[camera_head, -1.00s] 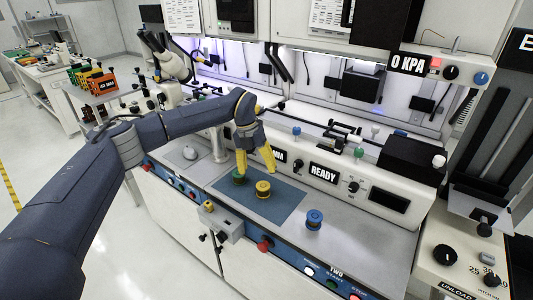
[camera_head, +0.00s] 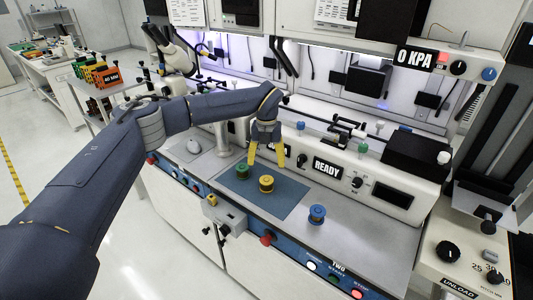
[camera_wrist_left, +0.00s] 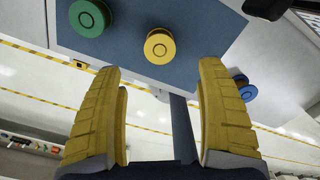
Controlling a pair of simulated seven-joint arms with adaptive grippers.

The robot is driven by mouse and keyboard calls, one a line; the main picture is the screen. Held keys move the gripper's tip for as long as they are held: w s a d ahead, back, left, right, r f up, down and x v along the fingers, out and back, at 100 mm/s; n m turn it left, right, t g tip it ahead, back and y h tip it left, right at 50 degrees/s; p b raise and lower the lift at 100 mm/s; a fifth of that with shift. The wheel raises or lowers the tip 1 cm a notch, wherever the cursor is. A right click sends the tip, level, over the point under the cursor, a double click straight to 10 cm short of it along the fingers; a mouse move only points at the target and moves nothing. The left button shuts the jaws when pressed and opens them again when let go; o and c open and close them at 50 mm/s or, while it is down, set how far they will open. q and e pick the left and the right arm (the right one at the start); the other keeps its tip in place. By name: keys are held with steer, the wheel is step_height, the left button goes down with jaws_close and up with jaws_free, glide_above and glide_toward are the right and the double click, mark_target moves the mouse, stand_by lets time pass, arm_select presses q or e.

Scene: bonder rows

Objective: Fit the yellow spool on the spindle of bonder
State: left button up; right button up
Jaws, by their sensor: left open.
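The yellow spool (camera_head: 266,184) stands upright on the blue mat (camera_head: 285,204) between a green spool (camera_head: 242,171) and a blue spool (camera_head: 317,214). My left gripper (camera_head: 267,163) is open and empty above the mat, just behind and above the yellow spool in the head view. In the left wrist view, the yellow spool (camera_wrist_left: 159,46) lies beyond the open fingers (camera_wrist_left: 163,95), roughly centred between them and apart from them. The spindle of the bonder cannot be made out for certain. My right gripper is not in view.
The green spool stands close to the left gripper. The white bonder housing with the READY sign (camera_head: 327,168) rises behind the mat. A small grey box (camera_head: 225,216) with a yellow top piece sits at the bench's front edge. Bare bench lies around the blue spool.

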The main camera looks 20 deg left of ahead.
mark_target(266, 185)
arm_select(q)
steer(key=shift+f, duration=5.9)
steer(key=shift+c, duration=0.4)
steer(key=c, duration=1.5)
steer(key=shift+r, duration=3.55)
jaws_close()
